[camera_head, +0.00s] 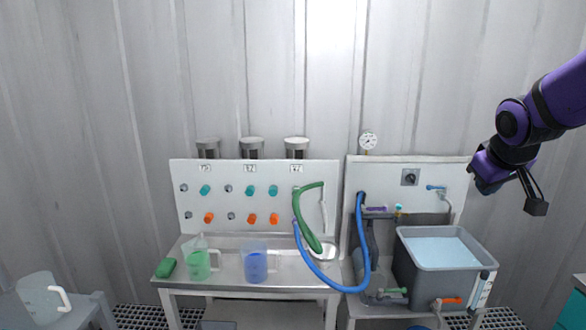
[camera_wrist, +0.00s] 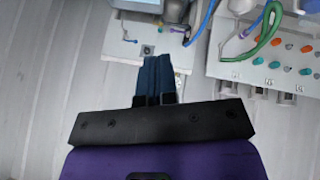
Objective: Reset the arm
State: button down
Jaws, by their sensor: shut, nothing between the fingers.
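My gripper (camera_head: 486,187) is at the end of my purple arm, at the upper right of the head view. It is up in the air above the grey water tank and in front of the right panel, touching nothing that I can see. In the wrist view its dark blue fingers (camera_wrist: 154,68) are side by side and shut, with nothing between them. The wrist view looks turned over, with the panels at its top.
A grey tank (camera_head: 409,275) of water stands below right. A left panel (camera_head: 180,172) carries knobs, with green (camera_head: 297,205) and blue (camera_head: 361,225) hoses beside it. Two jugs, green (camera_head: 199,265) and blue (camera_head: 256,268), stand on the bench. The upper wall space is clear.

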jog(key=s+a+r+m+y, duration=0.1)
jog(key=s+a, duration=0.3)
jog(key=s, duration=0.7)
jog(key=s+a+r+m+g+y, duration=0.1)
jog(key=s+a, duration=0.3)
jog(key=s, duration=0.7)
jog(key=shift+s+a+r, duration=0.35)
jog(key=shift+s+r, duration=0.05)
jog(key=shift+r, duration=0.25)
